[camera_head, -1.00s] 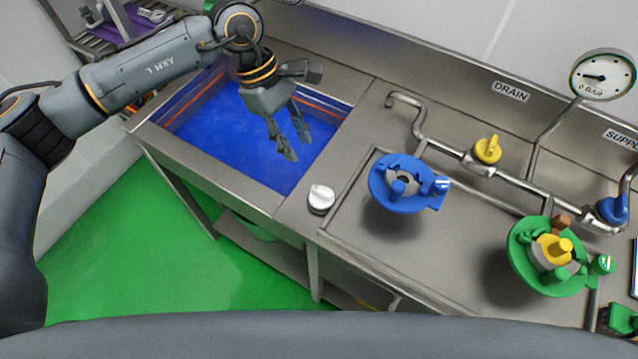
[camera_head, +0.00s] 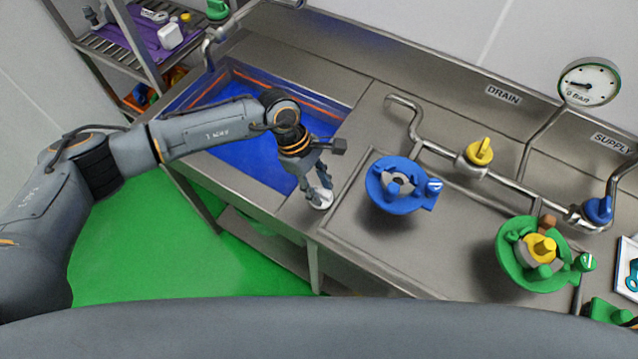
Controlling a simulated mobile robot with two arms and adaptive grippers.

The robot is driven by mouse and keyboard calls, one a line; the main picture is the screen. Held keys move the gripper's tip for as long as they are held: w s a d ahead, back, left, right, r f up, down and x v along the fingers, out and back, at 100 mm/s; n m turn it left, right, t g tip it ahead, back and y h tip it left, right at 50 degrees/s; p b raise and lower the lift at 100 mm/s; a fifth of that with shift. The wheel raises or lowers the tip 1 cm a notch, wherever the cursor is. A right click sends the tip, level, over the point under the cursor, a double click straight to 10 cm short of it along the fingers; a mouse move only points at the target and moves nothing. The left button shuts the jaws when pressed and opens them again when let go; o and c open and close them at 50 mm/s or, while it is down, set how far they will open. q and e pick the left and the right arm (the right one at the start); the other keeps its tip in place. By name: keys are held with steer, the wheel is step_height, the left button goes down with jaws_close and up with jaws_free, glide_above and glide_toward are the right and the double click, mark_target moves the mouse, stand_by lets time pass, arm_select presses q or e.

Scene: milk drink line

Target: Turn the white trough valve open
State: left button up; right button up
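The white trough valve (camera_head: 321,201) is a round knob on the steel counter, just right of the trough (camera_head: 235,155) with blue inside. My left gripper (camera_head: 319,196) points down at the knob, with its fingers at the knob's top. The fingers cover part of the knob, including most of its handle. I cannot tell whether they are closed on it or only around it. My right gripper is out of view.
To the right on the counter are a blue valve body (camera_head: 398,190) and a green one (camera_head: 530,262). Behind them run steel pipes with a yellow valve (camera_head: 479,152) and a blue valve (camera_head: 598,209). A gauge (camera_head: 589,82) is on the wall. A rack (camera_head: 140,40) stands at upper left.

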arm_select(q)
jaws_close()
